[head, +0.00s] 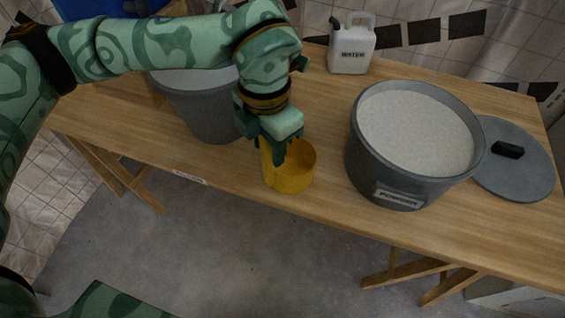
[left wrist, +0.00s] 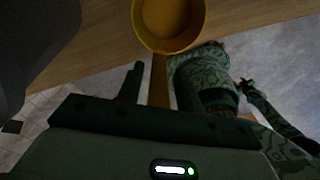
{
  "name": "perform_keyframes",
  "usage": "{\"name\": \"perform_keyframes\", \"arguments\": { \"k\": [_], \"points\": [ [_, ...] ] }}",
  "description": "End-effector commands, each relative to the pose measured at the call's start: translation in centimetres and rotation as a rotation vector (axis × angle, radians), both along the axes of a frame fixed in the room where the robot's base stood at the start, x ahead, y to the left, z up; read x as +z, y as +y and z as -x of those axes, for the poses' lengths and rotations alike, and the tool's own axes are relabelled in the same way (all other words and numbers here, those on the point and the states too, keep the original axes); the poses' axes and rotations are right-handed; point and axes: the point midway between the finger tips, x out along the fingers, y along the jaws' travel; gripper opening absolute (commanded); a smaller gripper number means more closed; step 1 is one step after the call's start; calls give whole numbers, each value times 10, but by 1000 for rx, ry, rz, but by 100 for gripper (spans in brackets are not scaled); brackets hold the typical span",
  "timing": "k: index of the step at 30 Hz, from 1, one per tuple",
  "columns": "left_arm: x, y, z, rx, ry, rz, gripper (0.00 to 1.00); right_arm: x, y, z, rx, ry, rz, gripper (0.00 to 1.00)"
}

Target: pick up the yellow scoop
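The yellow scoop (head: 296,178) stands on the wooden table (head: 240,168) near its front edge, between two grey tubs. My left gripper (head: 276,150) is at the scoop's left side, reaching down from above. In the left wrist view the scoop's round cup (left wrist: 168,22) is at the top. Its handle runs down between the two fingers of my left gripper (left wrist: 158,85), with a gap showing on each side, so the gripper looks open around it. A patterned arm of mine with a small dark end shows at the right of that view; its finger state is too small to tell.
A grey tub of white powder (head: 366,165) stands right of the scoop, with a grey lid (head: 530,170) beside it. Another grey tub (head: 205,108) stands behind left, partly hidden by my arm. A white water jug (head: 351,52) is at the back.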

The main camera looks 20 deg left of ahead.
Motion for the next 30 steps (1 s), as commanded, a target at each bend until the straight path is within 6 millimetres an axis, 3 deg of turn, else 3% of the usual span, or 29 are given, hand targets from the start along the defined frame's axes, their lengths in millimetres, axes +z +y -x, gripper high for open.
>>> {"name": "perform_keyframes", "arguments": {
  "k": [1, 3, 12, 17, 22, 30],
  "points": [
    [0, 0, 0, 0, 0, 0, 20, 0, 0, 0, 0, 0, 0, 36],
    [0, 0, 0, 0, 0, 0, 1, 0, 0, 0, -1, 0, 0, 36],
    [1, 0, 0, 0, 0, 0, 0, 0, 0, 0, -1, -1, 0, 36],
    [12, 0, 0, 0, -4, -1, 0, 6, 0, -3, -7, -13, -2, 36],
    [43, -1, 3, -2, -8, 0, 0, 19, 16, 3, -39, -20, -22, 36],
    [104, -19, 59, -8, -6, -1, 0, 46, 12, -14, -36, -58, -19, 36]
  ]
}}
